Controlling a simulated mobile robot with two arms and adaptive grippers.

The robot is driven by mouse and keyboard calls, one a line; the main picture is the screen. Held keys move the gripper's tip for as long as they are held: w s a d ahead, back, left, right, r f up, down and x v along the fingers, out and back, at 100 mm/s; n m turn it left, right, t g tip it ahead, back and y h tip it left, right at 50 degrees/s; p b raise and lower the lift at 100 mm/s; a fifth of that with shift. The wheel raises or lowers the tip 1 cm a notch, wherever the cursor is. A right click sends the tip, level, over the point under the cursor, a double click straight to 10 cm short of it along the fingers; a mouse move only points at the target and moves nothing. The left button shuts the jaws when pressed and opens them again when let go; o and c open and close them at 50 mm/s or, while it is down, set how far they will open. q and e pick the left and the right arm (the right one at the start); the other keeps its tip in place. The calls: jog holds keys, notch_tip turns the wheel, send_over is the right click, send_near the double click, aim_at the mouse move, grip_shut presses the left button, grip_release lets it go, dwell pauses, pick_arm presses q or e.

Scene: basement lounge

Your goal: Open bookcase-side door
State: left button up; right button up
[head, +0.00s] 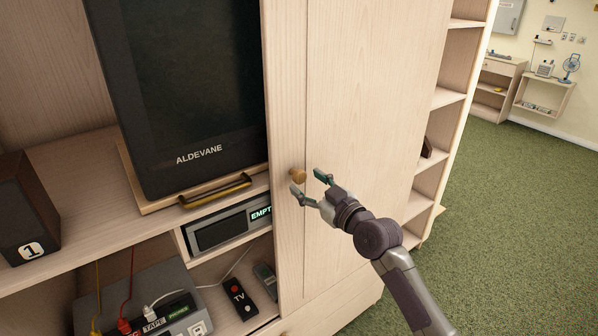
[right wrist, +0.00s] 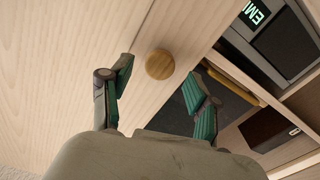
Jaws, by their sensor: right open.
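The bookcase-side door (head: 365,110) is a tall pale wood panel between the television and the open bookcase shelves, and it looks shut. A round brass-coloured knob (head: 297,175) sits near its left side, beside a vertical seam. My right gripper (head: 309,182) is open and empty close to the knob. In the right wrist view, the knob (right wrist: 160,64) lies ahead between the two spread fingers (right wrist: 160,75), with gaps on both sides. I cannot tell whether either finger touches it. My left gripper is not in view.
A television (head: 195,90) stands left of the door, with a brass bar handle (head: 215,190) below. A speaker (head: 25,208), a remote (head: 240,298) and a cabled box (head: 155,300) are on the unit. Open green carpet (head: 500,220) lies to the right.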

aim_at(302, 178)
jog(key=shift+x, duration=2.1)
jog(key=shift+d, duration=0.1)
grip_shut()
